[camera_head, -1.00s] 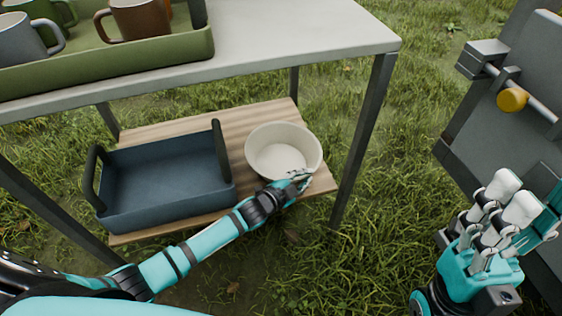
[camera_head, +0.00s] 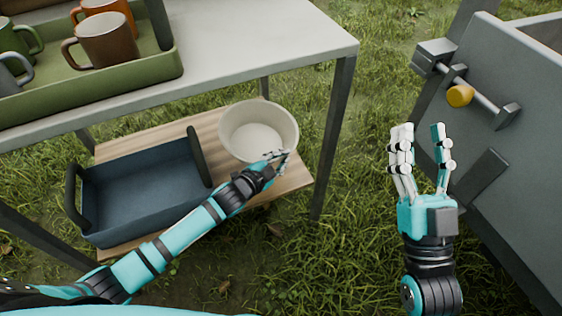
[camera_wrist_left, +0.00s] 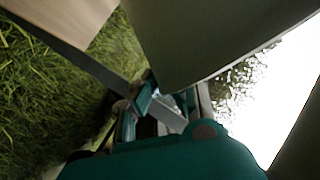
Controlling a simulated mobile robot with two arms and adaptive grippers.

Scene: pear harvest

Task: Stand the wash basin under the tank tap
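The wash basin (camera_head: 258,132) is a round cream bowl in the head view. It is upright and appears raised slightly above the lower wooden shelf. My left gripper (camera_head: 277,160) is at its near right rim, with fingers closed around the wall. The wrist view shows the pale basin wall (camera_wrist_left: 190,40) close against the fingers (camera_wrist_left: 150,105); the exact grip is partly hidden. My right gripper (camera_head: 420,140) is empty, its fingers pointing up and spread apart.
A blue tray (camera_head: 145,222) with dark handles stands left on the wooden shelf (camera_head: 290,182). The grey tabletop (camera_head: 270,35) above carries a green tray (camera_head: 130,82) with mugs. A table leg (camera_head: 335,135) is right of the basin. A grey panel (camera_head: 525,150) with a yellow knob (camera_head: 460,96) stands right.

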